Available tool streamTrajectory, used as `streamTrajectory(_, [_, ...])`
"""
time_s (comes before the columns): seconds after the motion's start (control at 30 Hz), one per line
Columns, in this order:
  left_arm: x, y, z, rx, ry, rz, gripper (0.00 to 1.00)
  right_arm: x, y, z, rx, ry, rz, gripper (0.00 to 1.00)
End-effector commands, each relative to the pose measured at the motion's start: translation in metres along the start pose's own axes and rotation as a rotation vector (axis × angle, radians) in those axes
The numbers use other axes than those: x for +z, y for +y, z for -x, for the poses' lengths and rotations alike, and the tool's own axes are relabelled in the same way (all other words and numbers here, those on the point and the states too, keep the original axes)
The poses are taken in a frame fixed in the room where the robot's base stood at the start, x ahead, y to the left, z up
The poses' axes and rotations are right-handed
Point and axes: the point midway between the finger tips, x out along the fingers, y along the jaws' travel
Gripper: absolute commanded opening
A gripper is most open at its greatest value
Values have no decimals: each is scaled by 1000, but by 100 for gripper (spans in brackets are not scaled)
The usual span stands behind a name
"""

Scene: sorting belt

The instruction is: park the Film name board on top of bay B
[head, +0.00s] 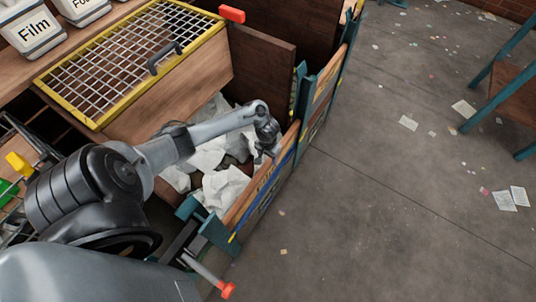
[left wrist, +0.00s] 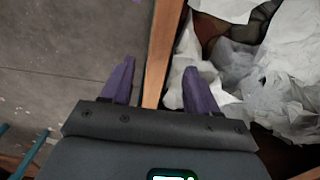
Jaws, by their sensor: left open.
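A wooden front board (head: 243,203) with a blue-and-yellow face stands upright between teal posts at the bay's open side. Its lettering is too slanted to read, so I cannot tell whether it is the Film name board. My left gripper (head: 267,152) is over this board. In the left wrist view my open fingers (left wrist: 162,70) lie on either side of the board's top edge (left wrist: 162,40), with gaps visible. A white tag reading "Film" (head: 33,32) is at the upper left. I cannot tell which bay is B.
Crumpled white paper (head: 222,188) fills the bay behind the board. A yellow-framed mesh lid (head: 110,122) with a dark handle is at the left. A second similar board (head: 322,92) stands farther back. Grey floor (head: 400,200) with paper scraps is open at the right.

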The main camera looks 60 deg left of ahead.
Motion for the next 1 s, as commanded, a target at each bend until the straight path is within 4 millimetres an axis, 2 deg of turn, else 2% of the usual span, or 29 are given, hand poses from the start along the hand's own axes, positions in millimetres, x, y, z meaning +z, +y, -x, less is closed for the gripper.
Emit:
streamTrajectory(0.03, [1,0,-13,0,-2,1,60,3,0,-9,0,1,0,43])
streamTrajectory(0.2, [0,0,-41,-1,-1,1,60,7,-1,-25,-1,1,-1,43])
streamTrajectory(0.5, [0,0,-75,0,0,-1,60,11,-4,-44,-8,6,-10,43])
streamTrajectory(0.7, [0,0,-83,0,1,0,60,12,-4,-48,-8,6,-11,43])
streamTrajectory(1.0, [0,0,-83,0,1,-1,60,12,-4,-48,-6,5,-8,43])
